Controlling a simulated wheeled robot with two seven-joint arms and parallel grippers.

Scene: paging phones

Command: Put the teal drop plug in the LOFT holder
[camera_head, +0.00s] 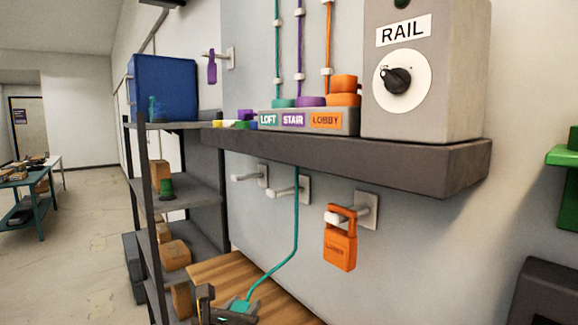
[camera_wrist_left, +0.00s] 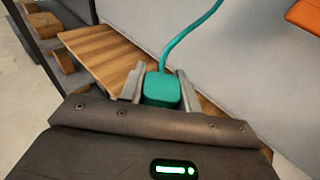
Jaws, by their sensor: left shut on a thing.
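The teal plug (camera_head: 240,305) is at the bottom of the head view, on the end of a teal cord (camera_head: 296,220) that hangs from under the shelf. My left gripper (camera_head: 228,312) is shut on it, above or near a wooden board. In the left wrist view, the teal plug (camera_wrist_left: 162,90) sits between the two fingers (camera_wrist_left: 160,88), with its cord leading up and right. The LOFT label (camera_head: 268,119) is on the left of a grey block on the shelf, with a teal piece (camera_head: 284,103) above it. I cannot tell which part is the LOFT holder. My right gripper is not in view.
Two empty wall pegs (camera_head: 250,177) (camera_head: 290,189) stick out below the shelf (camera_head: 400,160). An orange LOBBY tag (camera_head: 340,245) hangs on a third peg. A grey RAIL box (camera_head: 425,75) stands on the shelf. A rack (camera_head: 185,190) with boxes is at left.

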